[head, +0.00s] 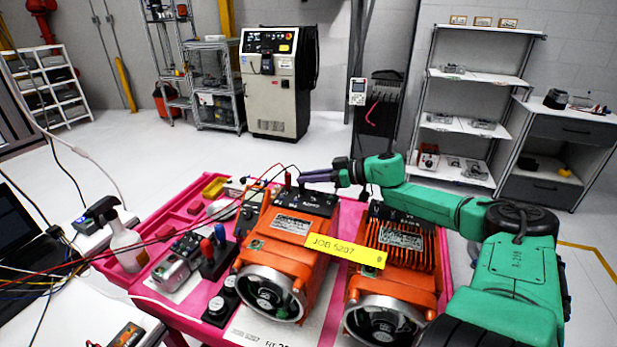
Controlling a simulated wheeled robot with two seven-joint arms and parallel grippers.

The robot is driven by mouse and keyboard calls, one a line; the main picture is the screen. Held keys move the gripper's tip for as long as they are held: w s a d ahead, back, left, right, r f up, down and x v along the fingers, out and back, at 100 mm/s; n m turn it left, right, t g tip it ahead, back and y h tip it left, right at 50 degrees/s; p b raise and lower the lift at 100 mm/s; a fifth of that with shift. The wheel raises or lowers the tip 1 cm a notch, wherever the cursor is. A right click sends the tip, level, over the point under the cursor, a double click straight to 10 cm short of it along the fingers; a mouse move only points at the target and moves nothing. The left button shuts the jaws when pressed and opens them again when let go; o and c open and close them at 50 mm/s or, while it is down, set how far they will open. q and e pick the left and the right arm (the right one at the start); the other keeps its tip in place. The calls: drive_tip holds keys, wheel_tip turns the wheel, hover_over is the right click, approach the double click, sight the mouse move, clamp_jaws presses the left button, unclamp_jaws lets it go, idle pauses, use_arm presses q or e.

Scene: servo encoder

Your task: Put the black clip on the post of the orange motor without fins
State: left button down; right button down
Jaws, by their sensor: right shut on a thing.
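The orange motor without fins (288,234) lies on the pink cart, left of the finned orange motor (398,238). A black terminal block with posts sits at its far end. My right gripper (306,178) reaches in from the right over this block, its dark fingers pointing left. It is shut on a small dark thing at the posts, seemingly the black clip (302,187) on a thin black lead. I cannot tell whether the clip is around a post or only beside it. A red lead also runs to this block. My left gripper is not in view.
A yellow job tag (345,250) lies across both motors. On the pink cart (150,283) to the left are a spray bottle (126,243), a black stand with red and blue handles (215,252), and a grey device (177,265). Loose wires cross the left side.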

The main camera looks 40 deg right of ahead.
idle(0.5)
drive_tip(key=shift+p, duration=0.6)
idle(0.6)
drive_tip(key=shift+f, duration=0.15)
idle(0.3)
drive_tip(key=c, duration=0.8)
unclamp_jaws()
drive_tip(key=shift+o, duration=0.2)
wheel_tip(320, 180, up, 7)
drive_tip(key=p, duration=0.7)
